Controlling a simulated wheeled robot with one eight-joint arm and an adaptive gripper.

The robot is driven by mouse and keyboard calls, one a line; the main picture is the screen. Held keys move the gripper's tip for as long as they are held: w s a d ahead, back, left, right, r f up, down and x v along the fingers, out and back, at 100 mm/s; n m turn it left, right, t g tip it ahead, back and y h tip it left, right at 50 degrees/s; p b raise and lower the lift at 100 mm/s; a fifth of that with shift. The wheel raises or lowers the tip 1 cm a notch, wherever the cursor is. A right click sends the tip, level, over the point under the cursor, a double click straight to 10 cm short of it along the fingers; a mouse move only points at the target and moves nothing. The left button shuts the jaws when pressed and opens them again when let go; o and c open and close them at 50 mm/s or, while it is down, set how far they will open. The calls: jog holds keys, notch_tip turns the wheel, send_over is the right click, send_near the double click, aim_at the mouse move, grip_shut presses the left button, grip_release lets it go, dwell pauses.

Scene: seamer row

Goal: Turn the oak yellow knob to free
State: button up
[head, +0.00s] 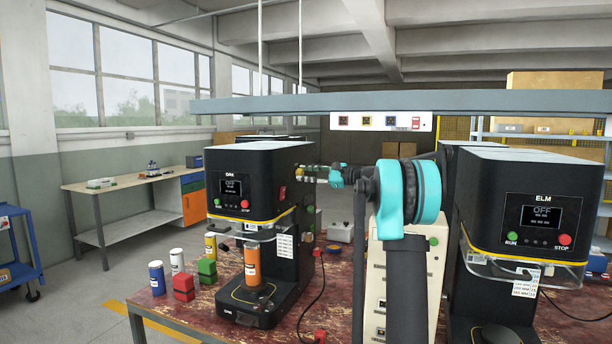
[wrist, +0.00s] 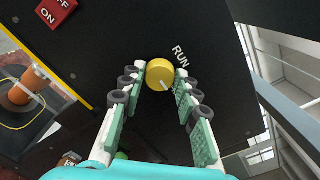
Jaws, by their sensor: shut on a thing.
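The oak seamer (head: 262,190) is a black machine at centre left in the head view, its screen lit. Its yellow knob (wrist: 157,75) is on a black side panel in the wrist view, with a white pointer mark toward the lower right. The word RUN is printed to the knob's upper right; no FREE label is readable. My gripper (wrist: 160,80) has its two green-padded fingers on either side of the knob, shut on it. In the head view my gripper (head: 312,173) reaches the machine's right side; the knob is too small there to read.
An orange can (head: 252,262) stands in the oak seamer. Red blocks (head: 183,287) and small cans are left of it on the worn table. The elm seamer (head: 525,215) stands at right, and a grey beam (head: 400,102) crosses above.

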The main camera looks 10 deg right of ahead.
jog(key=o, duration=1.2)
jog(key=shift+c, duration=0.2)
jog(key=shift+d, duration=0.1)
jog(key=v, duration=1.2)
